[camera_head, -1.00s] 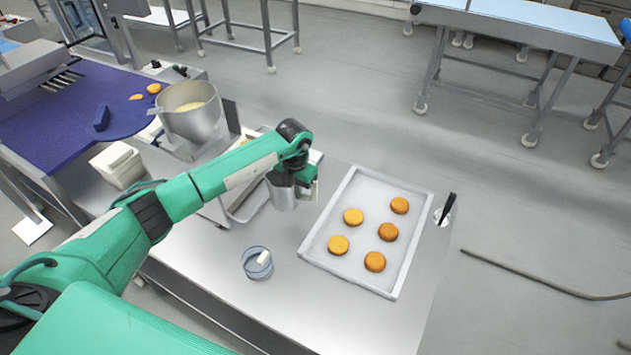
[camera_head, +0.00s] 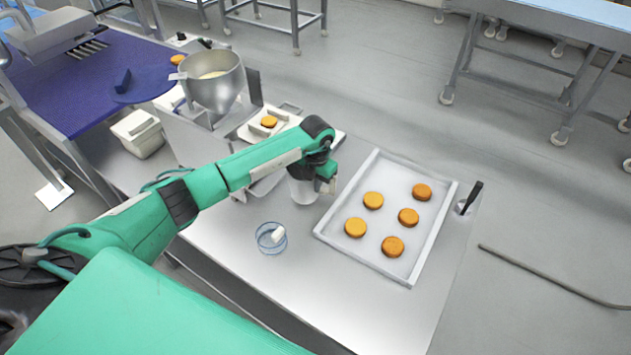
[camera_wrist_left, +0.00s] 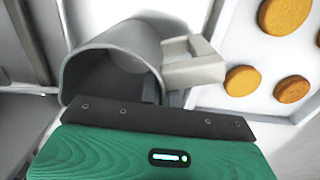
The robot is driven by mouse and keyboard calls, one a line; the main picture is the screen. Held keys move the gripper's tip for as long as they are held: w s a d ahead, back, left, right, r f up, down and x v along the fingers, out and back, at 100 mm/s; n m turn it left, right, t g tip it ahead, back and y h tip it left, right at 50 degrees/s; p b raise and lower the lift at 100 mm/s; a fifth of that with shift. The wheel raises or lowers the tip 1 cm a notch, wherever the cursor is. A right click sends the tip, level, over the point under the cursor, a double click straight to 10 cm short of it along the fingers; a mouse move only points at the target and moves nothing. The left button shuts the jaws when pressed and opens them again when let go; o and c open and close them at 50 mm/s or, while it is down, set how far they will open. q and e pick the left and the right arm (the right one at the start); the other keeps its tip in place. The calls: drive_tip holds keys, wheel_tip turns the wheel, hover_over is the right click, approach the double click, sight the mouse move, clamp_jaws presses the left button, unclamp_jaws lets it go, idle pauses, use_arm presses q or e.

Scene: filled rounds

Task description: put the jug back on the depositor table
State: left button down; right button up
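The jug (camera_head: 303,190) is a grey metal vessel, seen at the steel depositor table (camera_head: 235,232), left of the tray. In the left wrist view its open, dark mouth (camera_wrist_left: 110,75) faces the camera and looks empty. My left gripper (camera_head: 325,182) is at the jug's right side. In the wrist view a pale grey block-like part (camera_wrist_left: 192,64), handle or fingers, meets the jug's side; the gripper appears shut on the jug there. I cannot tell whether the jug's base touches the table. My right gripper is not in view.
A white tray (camera_head: 330,238) with several orange-brown rounds lies right of the jug. A glass bowl (camera_head: 271,238) with a white item stands in front. The depositor's hopper (camera_head: 212,82) and a platform with one round are behind.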

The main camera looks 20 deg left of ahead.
use_arm(q)
drive_tip(key=shift+f+b, duration=0.5)
drive_tip(key=shift+f, duration=0.05)
idle(0.4)
drive_tip(key=c, duration=1.6)
unclamp_jaws()
drive_tip(key=shift+o, duration=0.2)
wheel_tip(320, 180, up, 14)
drive_tip(key=b, duration=0.3)
drive_tip(key=shift+d, duration=0.15)
drive_tip(key=shift+f, duration=0.15)
